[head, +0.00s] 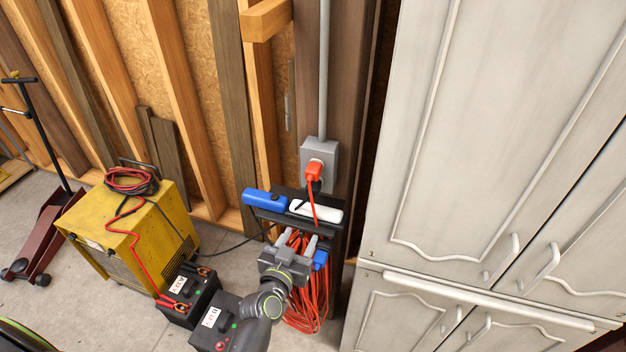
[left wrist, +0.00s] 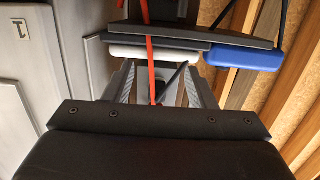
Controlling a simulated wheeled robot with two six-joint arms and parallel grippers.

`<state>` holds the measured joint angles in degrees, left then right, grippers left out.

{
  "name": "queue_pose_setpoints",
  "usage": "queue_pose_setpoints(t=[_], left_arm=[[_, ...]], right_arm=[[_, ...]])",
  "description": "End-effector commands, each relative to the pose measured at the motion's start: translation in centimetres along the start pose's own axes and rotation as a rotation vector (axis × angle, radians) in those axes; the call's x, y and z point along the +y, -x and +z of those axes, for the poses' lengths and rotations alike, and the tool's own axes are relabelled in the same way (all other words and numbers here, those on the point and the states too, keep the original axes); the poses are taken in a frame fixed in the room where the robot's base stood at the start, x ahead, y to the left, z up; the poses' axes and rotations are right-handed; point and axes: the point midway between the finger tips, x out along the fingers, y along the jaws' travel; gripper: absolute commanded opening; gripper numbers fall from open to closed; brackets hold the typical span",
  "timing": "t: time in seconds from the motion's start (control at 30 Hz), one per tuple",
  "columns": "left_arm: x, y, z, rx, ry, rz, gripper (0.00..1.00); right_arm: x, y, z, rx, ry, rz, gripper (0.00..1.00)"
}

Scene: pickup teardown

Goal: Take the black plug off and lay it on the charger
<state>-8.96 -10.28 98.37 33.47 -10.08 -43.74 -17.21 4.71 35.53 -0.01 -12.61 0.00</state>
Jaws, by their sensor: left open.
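A grey outlet box (head: 319,155) is on the wall post. A red plug (head: 314,171) sits in it, and the black plug (head: 315,186) shows as a small dark shape just below. The charger is the yellow box (head: 112,245) on the floor at left. My left gripper (head: 296,243) is open, below the outlet and in front of the hanging red cord coil. In the left wrist view its fingers (left wrist: 158,75) stand either side of a red cord (left wrist: 150,50) and a black cord. The black plug is not clear there. My right gripper is not in view.
A dark shelf (head: 290,219) under the outlet holds a blue item (head: 264,199) and a white item (head: 316,211). Red cable (head: 307,312) hangs below it. Two batteries (head: 188,297) stand by the charger. A white cabinet (head: 470,130) closes off the right.

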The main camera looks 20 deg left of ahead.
Motion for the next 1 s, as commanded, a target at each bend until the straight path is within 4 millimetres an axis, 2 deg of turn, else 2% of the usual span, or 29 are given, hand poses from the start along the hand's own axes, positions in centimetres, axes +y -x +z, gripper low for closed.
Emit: queue_pose_setpoints(t=[0.03, 0.1, 0.23, 0.7, 0.87, 1.0], left_arm=[[0.0, 0.0, -2.6, 0.042, 0.001, -0.006, 0.51], [0.1, 0.0, -4.7, 0.084, 0.001, -0.012, 0.51], [0.0, 0.1, -6.8, 0.128, -0.001, -0.021, 0.51], [0.0, -0.3, -7.3, 0.136, -0.002, -0.022, 0.51], [0.0, -1.7, -7.8, 0.136, -0.005, -0.02, 0.51], [-0.1, -3.7, -8.0, 0.136, -0.004, -0.021, 0.51]], right_arm=[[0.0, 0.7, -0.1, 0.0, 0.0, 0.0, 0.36], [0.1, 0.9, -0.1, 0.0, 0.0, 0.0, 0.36], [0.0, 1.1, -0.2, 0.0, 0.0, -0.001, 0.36], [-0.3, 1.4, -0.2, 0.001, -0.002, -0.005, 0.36], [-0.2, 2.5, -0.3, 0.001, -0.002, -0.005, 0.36], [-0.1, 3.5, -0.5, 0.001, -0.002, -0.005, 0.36]])
